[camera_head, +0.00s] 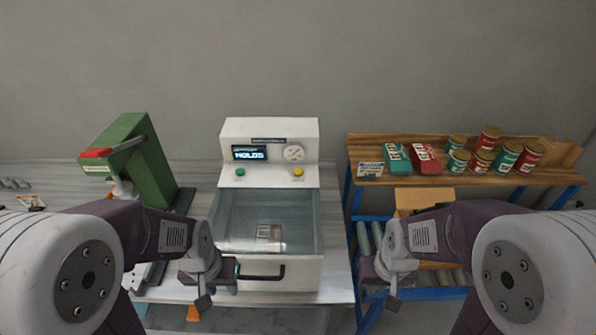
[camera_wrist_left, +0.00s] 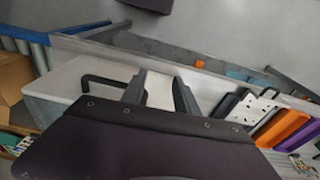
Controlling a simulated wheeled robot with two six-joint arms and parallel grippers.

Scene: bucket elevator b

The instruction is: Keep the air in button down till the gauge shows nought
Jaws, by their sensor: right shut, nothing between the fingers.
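A white machine (camera_head: 270,128) stands on the bench in the middle of the head view. Its panel has a lit display (camera_head: 249,153) reading "HOLDS", a round gauge (camera_head: 293,152), a green button (camera_head: 240,172) and a yellow button (camera_head: 298,172). The small button labels and the exact needle reading are too small to read. Below is a clear-covered chamber with a small packet (camera_head: 269,232) inside and a black front handle (camera_head: 261,274). My left gripper (camera_head: 204,300) hangs left of the handle, open and empty in the left wrist view (camera_wrist_left: 158,88). My right gripper (camera_head: 393,303) is shut and empty, right of the machine.
A green press-like device (camera_head: 140,160) with a red-tipped lever stands left of the machine. A wooden-topped table (camera_head: 420,178) at right holds several cans and two packs, with a cardboard box (camera_head: 424,196) below. Space above the machine is clear.

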